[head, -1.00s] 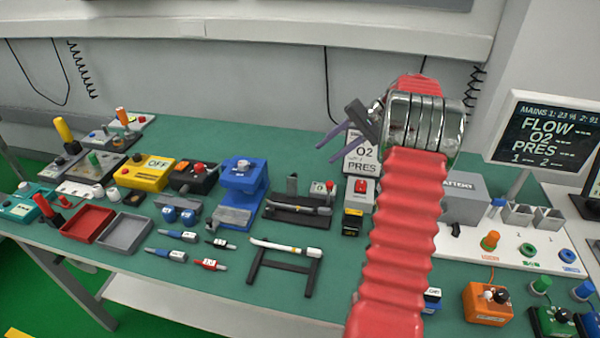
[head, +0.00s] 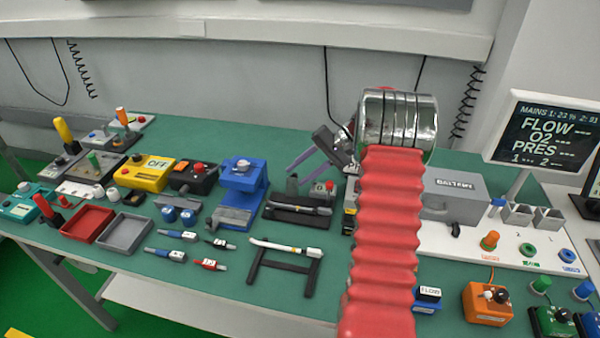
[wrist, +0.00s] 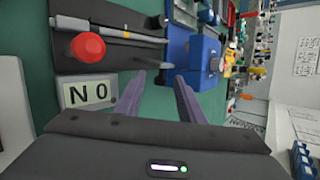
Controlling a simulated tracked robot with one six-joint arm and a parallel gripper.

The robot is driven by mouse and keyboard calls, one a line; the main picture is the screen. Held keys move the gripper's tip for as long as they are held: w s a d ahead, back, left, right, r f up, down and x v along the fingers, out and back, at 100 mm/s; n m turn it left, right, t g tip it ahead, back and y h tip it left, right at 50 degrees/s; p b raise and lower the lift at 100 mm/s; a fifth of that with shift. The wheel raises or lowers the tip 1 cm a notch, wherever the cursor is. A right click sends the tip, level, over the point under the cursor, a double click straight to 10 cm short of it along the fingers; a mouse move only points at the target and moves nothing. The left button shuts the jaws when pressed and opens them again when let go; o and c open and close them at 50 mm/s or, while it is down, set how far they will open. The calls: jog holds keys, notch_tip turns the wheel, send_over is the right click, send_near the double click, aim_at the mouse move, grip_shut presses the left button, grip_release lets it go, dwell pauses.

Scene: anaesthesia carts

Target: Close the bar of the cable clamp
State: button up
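The cable clamp appears to be the black base (head: 286,217) in the middle of the bench, with a grey cable (head: 303,207) lying along it. In the wrist view the black base (wrist: 85,32) and the cable (wrist: 118,37) show at the upper left; I cannot make out the bar clearly there. My gripper (head: 314,160) is above and behind the clamp, apart from it. Its two purple fingers are spread and empty in the wrist view (wrist: 158,82).
A red button (wrist: 88,47) and an "NO" plate (wrist: 88,93) are close beside the clamp. A blue press-like fixture (head: 242,182) stands left of the clamp. A grey case (head: 455,192) is to the right.

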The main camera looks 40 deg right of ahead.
grip_shut()
dwell(0.4)
jog(key=shift+a, duration=0.15)
jog(key=shift+s, duration=0.1)
